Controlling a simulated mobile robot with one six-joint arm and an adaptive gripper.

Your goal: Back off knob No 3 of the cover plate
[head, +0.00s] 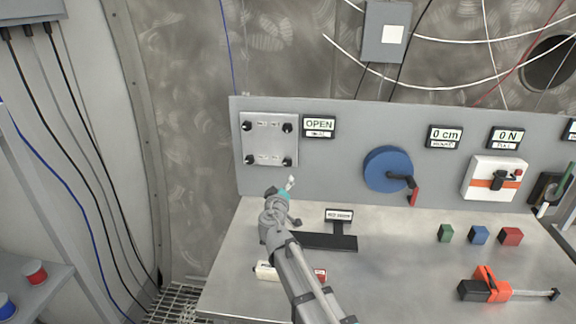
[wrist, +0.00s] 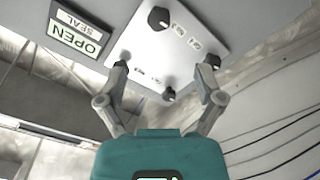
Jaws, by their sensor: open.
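The cover plate (head: 269,139) is a pale square panel on the upright grey board, with a dark knob near each corner. In the wrist view the plate (wrist: 182,62) is turned and tilted. One knob (wrist: 158,17) is at the top, one (wrist: 169,95) at the bottom and one (wrist: 212,61) by the right fingertip. The left finger covers the plate's left corner. In the head view my gripper (head: 290,183) is below the plate's lower right.
An OPEN sign (head: 319,126) is right of the plate. A blue handwheel (head: 387,169) and a white switch box (head: 495,179) are farther right. The bench holds a black stand (head: 335,241), coloured blocks (head: 479,235) and an orange tool (head: 487,283).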

